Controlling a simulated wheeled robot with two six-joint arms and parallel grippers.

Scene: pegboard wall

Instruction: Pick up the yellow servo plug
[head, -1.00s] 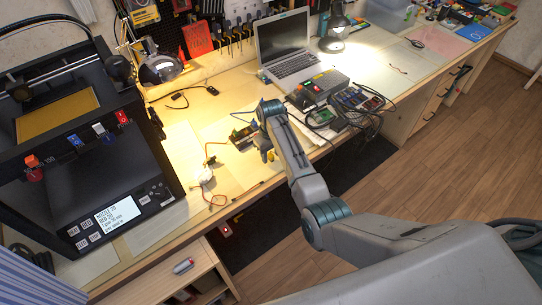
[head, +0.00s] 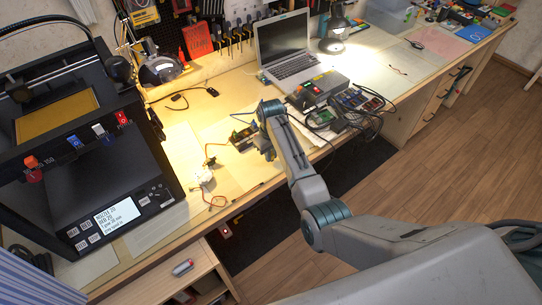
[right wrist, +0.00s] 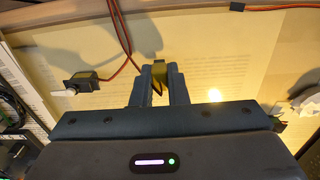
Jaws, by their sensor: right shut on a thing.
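The yellow servo plug (right wrist: 159,70) shows between the fingertips of my right gripper (right wrist: 159,88) in the right wrist view. The fingers are shut on it, one on each side, and dark and red wire passes close by the fingertips. In the head view my right gripper (head: 268,153) points down at the bench's front part, and the plug is hidden there. A small dark servo with a white horn (right wrist: 80,80) lies left of the fingers, with red and dark wires. My left gripper is out of both views.
A black printer (head: 110,165) stands at the left. A grey power box with cables (head: 318,88) and a laptop (head: 285,45) are behind and to the right. A dark connector (right wrist: 237,6) shows on orange wire.

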